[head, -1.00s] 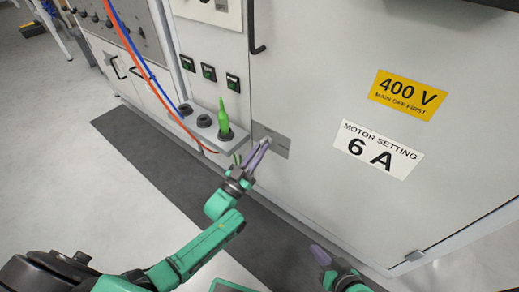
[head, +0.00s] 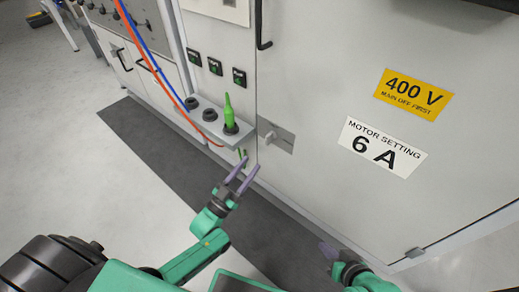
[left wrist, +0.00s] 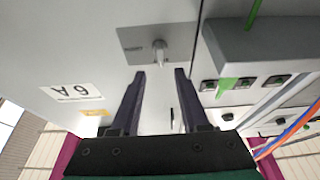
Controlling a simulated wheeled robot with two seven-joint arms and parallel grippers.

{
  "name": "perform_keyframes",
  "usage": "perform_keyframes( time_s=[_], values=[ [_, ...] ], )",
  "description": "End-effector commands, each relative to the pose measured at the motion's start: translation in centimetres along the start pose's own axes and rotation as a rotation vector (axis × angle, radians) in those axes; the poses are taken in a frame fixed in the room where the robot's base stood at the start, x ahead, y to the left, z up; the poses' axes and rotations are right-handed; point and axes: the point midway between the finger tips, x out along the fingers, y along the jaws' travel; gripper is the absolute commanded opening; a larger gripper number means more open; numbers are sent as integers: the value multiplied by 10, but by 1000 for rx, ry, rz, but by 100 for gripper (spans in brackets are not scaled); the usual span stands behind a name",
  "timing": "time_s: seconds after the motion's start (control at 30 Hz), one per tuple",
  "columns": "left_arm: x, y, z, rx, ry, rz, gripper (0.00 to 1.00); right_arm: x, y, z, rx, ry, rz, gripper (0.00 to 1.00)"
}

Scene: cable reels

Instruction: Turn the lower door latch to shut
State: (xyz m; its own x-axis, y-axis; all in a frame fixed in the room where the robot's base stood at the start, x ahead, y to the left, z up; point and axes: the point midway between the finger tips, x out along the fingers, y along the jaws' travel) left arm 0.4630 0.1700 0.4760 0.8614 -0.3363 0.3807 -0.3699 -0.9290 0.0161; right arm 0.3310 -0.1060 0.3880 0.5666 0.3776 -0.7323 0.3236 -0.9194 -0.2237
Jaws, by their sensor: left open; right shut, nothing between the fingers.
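The lower door latch (head: 268,137) is a small light-grey handle on a grey plate (head: 280,141), low on the big cabinet door near its left edge. In the left wrist view the latch (left wrist: 160,53) stands just beyond the fingertips, its handle running up and down the picture. My left gripper (head: 250,164) is open and empty in front of and below the latch, apart from it. Its two purple fingers (left wrist: 160,75) are spread in the left wrist view. My right gripper (head: 327,249) is shut and empty, low in front of the door.
A ledge (head: 213,136) with dark sockets and a green plug (head: 229,110) juts out left of the latch. Orange and blue cables hang there. A black handle (head: 261,28) sits higher on the door edge. A dark mat (head: 150,150) lies along the cabinet.

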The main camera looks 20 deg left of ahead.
Motion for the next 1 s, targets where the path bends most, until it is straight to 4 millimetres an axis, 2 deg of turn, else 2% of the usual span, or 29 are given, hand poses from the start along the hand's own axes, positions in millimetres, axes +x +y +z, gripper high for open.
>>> perform_keyframes(
  time_s=[0.1,0.2,0.3,0.83,0.93,1.0],
  values=[
    [-32,0,0,-1,-6,-1,45,-4,3,-1,-2,-23,9,0],
    [-49,0,1,-1,-3,-1,45,-5,4,0,-2,-32,12,0],
    [-57,0,0,0,-1,-1,45,-5,4,1,-3,-35,13,0],
    [-58,0,1,-2,-5,-1,45,-5,4,1,-3,-34,14,0],
    [-53,9,10,-21,-70,-5,45,-5,4,0,-3,-34,14,0],
    [-47,22,24,-48,-181,-9,45,-5,4,1,-3,-34,14,0]
  ],
)
